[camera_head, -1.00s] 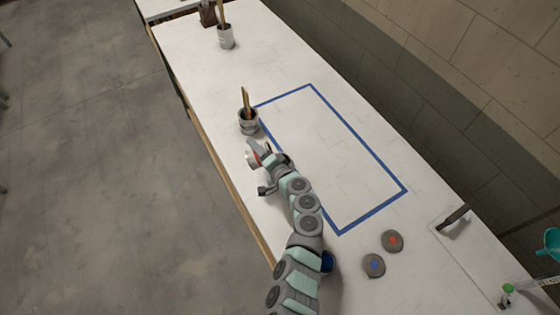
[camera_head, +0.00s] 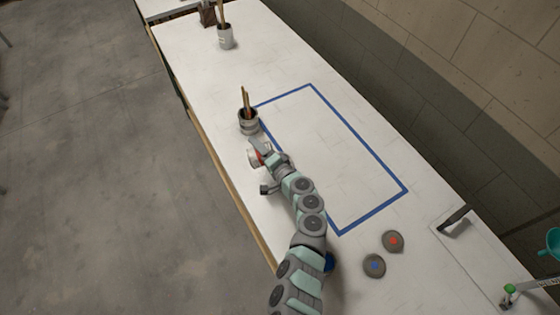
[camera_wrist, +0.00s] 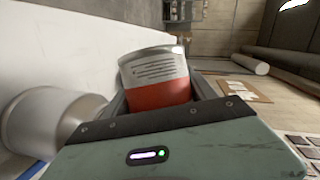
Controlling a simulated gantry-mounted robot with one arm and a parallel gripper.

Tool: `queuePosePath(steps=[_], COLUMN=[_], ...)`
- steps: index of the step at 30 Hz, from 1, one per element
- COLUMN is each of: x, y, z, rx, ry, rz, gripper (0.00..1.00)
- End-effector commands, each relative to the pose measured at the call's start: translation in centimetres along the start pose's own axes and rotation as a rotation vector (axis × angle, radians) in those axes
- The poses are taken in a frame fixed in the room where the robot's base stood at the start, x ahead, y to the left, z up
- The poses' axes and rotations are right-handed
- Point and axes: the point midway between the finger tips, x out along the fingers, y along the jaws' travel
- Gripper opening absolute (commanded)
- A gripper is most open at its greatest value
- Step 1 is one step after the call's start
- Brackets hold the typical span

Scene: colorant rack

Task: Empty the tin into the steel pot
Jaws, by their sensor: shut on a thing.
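A silver cylinder that looks like this pot fills the left of the wrist view (camera_wrist: 55,120). My gripper (camera_head: 262,163) is shut on the tin (camera_head: 254,157), which is white-grey with a red band. In the wrist view the tin (camera_wrist: 155,78) sits between the fingers, tilted a little in the picture. The tin is beside the pot, on the near side of it and apart from it. Its contents are hidden.
A blue outline (camera_head: 372,205) encloses bare white table (camera_head: 320,150). Two grey discs, with a red dot (camera_head: 393,241) and a blue dot (camera_head: 374,265), lie near the front. The table's left edge is close to the tin.

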Motion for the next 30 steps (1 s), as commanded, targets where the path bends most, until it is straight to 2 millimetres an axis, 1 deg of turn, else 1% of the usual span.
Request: queuePosePath(steps=[30], x=[-0.28], y=[-0.18], z=[-0.64], rx=[0.071], ry=[-0.010], rz=[-0.030], gripper=[0.12])
